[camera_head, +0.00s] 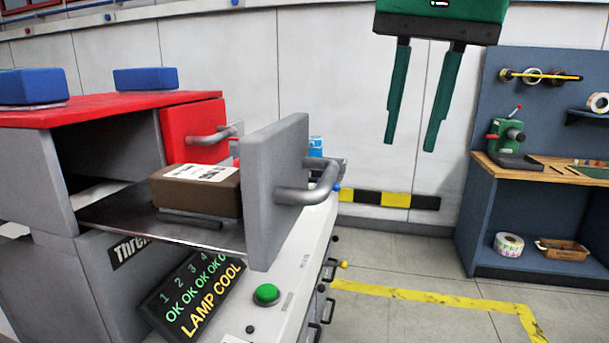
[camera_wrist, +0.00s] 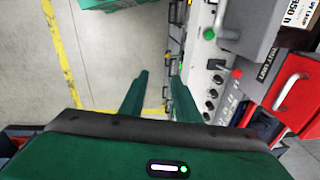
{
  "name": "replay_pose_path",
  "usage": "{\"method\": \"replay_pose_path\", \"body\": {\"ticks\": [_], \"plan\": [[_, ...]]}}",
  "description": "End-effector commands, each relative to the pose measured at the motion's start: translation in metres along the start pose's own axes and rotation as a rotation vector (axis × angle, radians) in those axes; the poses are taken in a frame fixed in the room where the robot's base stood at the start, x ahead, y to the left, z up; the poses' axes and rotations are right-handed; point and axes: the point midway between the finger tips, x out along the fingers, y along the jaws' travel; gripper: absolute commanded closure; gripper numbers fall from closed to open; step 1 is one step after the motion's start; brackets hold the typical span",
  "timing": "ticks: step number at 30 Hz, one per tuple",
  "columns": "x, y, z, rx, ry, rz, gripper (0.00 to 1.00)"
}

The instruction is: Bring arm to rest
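My gripper (camera_head: 410,140) hangs at the upper middle right of the head view, with two long green fingers pointing down. The fingers are apart with nothing between them. It is well clear of the open drawer and the wall. In the wrist view my gripper (camera_wrist: 152,98) shows its two green fingers with a gap and bare floor between them.
A grey drawer (camera_head: 277,190) stands pulled out from the red-topped machine (camera_head: 110,105), with a brown labelled box (camera_head: 197,192) on it. A display (camera_head: 195,295) reads "LAMP COOL". A blue workbench (camera_head: 540,225) stands right. Yellow-lined floor (camera_head: 400,270) is clear.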

Motion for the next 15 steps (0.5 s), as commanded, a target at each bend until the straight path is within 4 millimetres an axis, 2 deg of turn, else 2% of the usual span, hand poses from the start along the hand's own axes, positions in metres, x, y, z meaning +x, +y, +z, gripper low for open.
{"method": "replay_pose_path", "body": {"ticks": [1, 3, 7, 11, 15], "plan": [[0.021, 0.023, -0.016, 0.03, 0.005, 0.02, 0.71], [0.05, 0.054, -0.034, 0.055, 0.014, 0.042, 0.71], [0.104, 0.116, -0.055, 0.094, 0.016, 0.079, 0.71], [0.159, 0.181, -0.057, 0.13, 0.006, 0.106, 0.71], [0.219, 0.247, -0.038, 0.163, -0.013, 0.12, 0.71]]}}
